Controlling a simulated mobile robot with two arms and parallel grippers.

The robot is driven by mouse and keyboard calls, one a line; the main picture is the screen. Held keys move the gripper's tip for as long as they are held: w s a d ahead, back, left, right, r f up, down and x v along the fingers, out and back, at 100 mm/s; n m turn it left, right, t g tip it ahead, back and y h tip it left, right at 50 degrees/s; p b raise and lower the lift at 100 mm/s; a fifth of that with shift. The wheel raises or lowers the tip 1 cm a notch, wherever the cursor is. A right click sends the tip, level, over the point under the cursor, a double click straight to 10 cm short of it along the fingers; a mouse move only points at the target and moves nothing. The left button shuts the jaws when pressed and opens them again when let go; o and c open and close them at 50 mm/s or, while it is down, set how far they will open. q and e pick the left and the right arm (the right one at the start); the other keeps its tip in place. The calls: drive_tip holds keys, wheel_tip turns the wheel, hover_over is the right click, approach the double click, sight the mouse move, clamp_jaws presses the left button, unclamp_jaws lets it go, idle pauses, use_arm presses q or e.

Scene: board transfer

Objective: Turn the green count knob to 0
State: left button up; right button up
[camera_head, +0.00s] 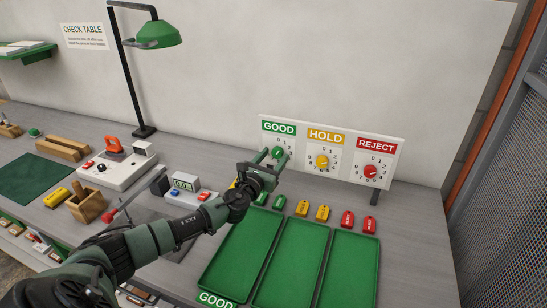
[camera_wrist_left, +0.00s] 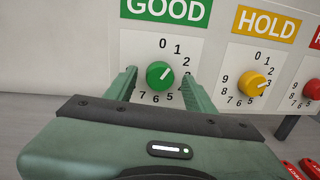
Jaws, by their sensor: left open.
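The green count knob (camera_wrist_left: 159,76) sits on the white board under the GOOD label, inside a ring of digits. Its white mark points up and right, roughly toward the 2; the 0 is straight above the knob. My left gripper (camera_head: 267,156) is open in front of the board. In the left wrist view its two fingers stand on either side of the knob, with visible gaps. The green knob (camera_head: 277,152) also shows between the fingertips in the head view. The right finger covers part of the digit ring. My right gripper is not in view.
The yellow HOLD knob (camera_head: 322,161) and red REJECT knob (camera_head: 371,171) are to the right on the same board. A green lamp (camera_head: 157,36) stands at the left.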

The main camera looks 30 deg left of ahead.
use_arm(q)
drive_tip(key=shift+c, duration=0.3)
clamp_jaws()
drive_tip(key=shift+f+n+b, duration=0.2)
drive_tip(key=shift+n+b, duration=0.8)
drive_tip(key=shift+b, duration=0.05)
drive_tip(key=n+b, duration=0.1)
drive_tip(key=n, duration=0.1)
drive_tip(key=shift+n+b, duration=0.4)
drive_tip(key=shift+r+n+t+b, duration=0.1)
drive_tip(key=shift+n+t+b, duration=0.25)
drive_tip(key=shift+n, duration=0.35)
drive_tip(key=shift+r, duration=0.1)
drive_tip(key=shift+o, duration=0.3)
unclamp_jaws()
